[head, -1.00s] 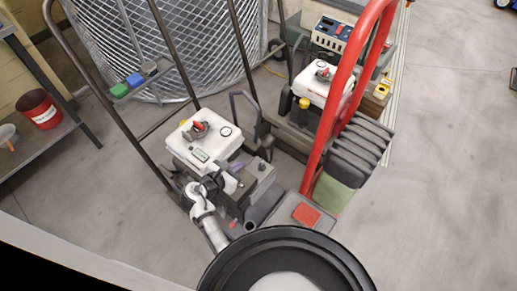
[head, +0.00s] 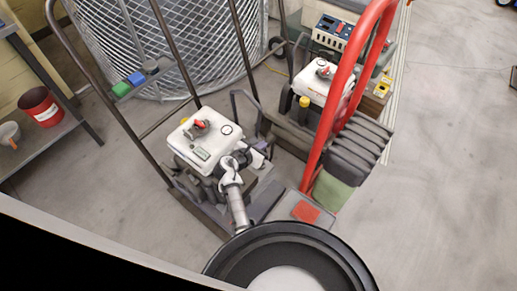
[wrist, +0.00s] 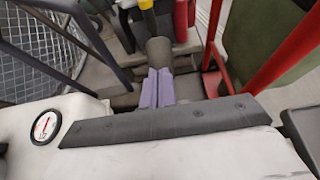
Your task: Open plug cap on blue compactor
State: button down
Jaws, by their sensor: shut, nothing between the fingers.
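No clearly blue compactor shows. The nearer machine has a white tank (head: 190,150) and a dark tubular handle. On the tank top sits a grey cap with a red lever (head: 198,127); whether it is open I cannot tell. My gripper (head: 264,147) is just right of this tank in the head view, apart from the cap. In the wrist view, its purple fingers (wrist: 158,82) are together and empty. The tank's round gauge (wrist: 45,127) shows at the lower left there; the cap is not clearly visible.
A second machine with a white tank (head: 318,83) and a red handle (head: 335,110) stands close at right. A metal mesh (head: 175,50) rises behind. A shelf with a red bucket (head: 40,106) is at far left.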

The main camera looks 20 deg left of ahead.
jog(key=w+r+p, duration=0.1)
jog(key=p, duration=0.1)
jog(key=w+d+r+p, duration=0.1)
jog(key=w+p, duration=0.1)
jog(key=shift+d, duration=0.1)
dwell(0.4)
jog(key=shift+s, duration=0.1)
jog(key=shift+r+p, duration=0.8)
jog(key=shift+p, duration=0.3)
jog(key=shift+s, duration=0.1)
